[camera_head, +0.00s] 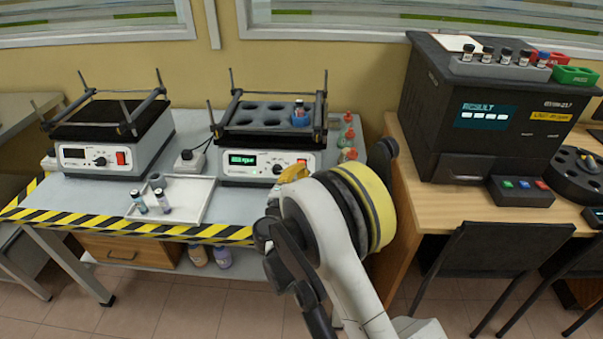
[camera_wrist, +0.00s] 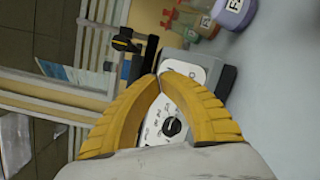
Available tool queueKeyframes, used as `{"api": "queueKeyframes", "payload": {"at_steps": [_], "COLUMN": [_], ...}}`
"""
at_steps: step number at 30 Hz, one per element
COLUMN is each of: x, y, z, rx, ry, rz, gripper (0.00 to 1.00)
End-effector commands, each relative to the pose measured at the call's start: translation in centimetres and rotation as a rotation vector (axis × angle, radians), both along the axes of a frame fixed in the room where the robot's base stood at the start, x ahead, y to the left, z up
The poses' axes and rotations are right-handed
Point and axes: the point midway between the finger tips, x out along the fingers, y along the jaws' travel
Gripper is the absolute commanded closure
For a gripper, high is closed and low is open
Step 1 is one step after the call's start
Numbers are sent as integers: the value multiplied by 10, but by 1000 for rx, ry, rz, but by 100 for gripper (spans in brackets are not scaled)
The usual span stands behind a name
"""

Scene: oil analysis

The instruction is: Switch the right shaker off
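The right shaker (camera_head: 229,166) stands on the grey bench with a lit green display (camera_head: 242,159) and a dark knob (camera_head: 277,169). A dark rack on top holds one vial (camera_head: 300,115). My gripper (camera_head: 292,174) is in front of the right part of its panel. In the wrist view the yellow fingers of my gripper (camera_wrist: 160,76) meet at the tips, with nothing seen between them. The panel knob (camera_wrist: 172,126) shows between the fingers. I cannot tell whether the tips touch the panel.
The left shaker (camera_head: 104,158) has a dark display and a red switch (camera_head: 121,158). A white tray (camera_head: 192,204) with two vials lies between the shakers. Several bottles (camera_head: 347,140) stand right of the right shaker. A black analyser (camera_head: 490,150) is on the wooden table.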

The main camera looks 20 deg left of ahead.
Motion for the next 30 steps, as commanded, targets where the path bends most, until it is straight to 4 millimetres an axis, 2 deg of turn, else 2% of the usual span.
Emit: {"api": "queueKeyframes", "payload": {"at_steps": [9,30], "x": [21,22], "y": [5,5], "z": [-15,-16], "rx": [0,0], "ry": [0,0], "rz": [-1,0], "gripper": [100,100]}}
